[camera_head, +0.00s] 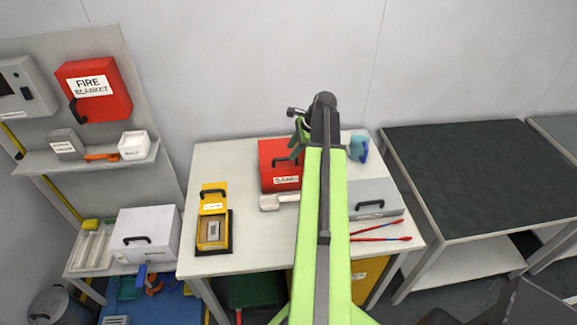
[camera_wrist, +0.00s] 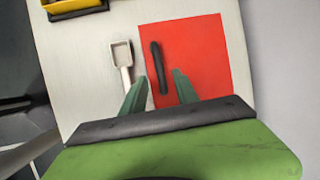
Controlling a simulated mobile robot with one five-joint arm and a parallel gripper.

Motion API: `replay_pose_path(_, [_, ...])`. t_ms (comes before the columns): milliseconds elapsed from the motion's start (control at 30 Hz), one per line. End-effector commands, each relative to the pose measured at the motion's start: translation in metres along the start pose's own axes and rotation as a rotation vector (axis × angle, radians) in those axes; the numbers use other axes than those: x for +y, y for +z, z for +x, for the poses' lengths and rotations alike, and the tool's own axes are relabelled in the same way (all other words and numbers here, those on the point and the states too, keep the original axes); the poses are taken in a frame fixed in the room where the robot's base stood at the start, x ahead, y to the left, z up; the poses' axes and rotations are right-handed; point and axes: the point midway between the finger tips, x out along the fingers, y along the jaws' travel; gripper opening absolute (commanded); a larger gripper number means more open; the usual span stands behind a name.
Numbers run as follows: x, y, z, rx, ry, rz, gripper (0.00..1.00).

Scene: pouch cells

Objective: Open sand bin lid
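The red bin (camera_head: 280,181) stands on the white table with a black handle (camera_head: 287,160) and a white label too small to read surely. I take it as the sand bin; its lid looks closed. In the wrist view the flat red lid (camera_wrist: 200,55) fills the upper middle, with the black handle (camera_wrist: 156,62) on its left part. My gripper (camera_wrist: 160,77) is open, its two green fingers on either side of the handle's near end in the picture, with gaps showing. Whether it touches the lid cannot be told. In the head view my gripper (camera_head: 298,132) shows above and behind the bin's front.
A white scoop (camera_head: 278,201) lies before the bin, also in the wrist view (camera_wrist: 122,58). A yellow case (camera_head: 213,208) stands left on the table (camera_head: 250,258), a grey box (camera_head: 376,197) and red tongs (camera_head: 380,229) right. A dark-topped bench (camera_head: 480,175) stands farther right.

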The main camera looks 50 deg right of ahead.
Motion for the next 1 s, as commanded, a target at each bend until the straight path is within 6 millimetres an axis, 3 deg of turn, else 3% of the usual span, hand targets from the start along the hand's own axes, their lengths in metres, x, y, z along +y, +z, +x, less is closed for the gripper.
replay_pose_path(33, [0.001, -0.003, 0.018, 0.000, 0.001, -0.002, 0.36])
replay_pose_path(200, [0.001, -0.001, 0.035, 0.000, 0.000, 0.000, 0.36])
replay_pose_path(567, [0.000, 0.001, 0.037, 0.000, 0.000, 0.000, 0.36])
replay_pose_path(833, [0.000, 0.001, 0.037, 0.000, 0.000, -0.001, 0.02])
replay_pose_path(1000, [0.000, 0.001, 0.037, 0.000, 0.000, -0.001, 0.00])
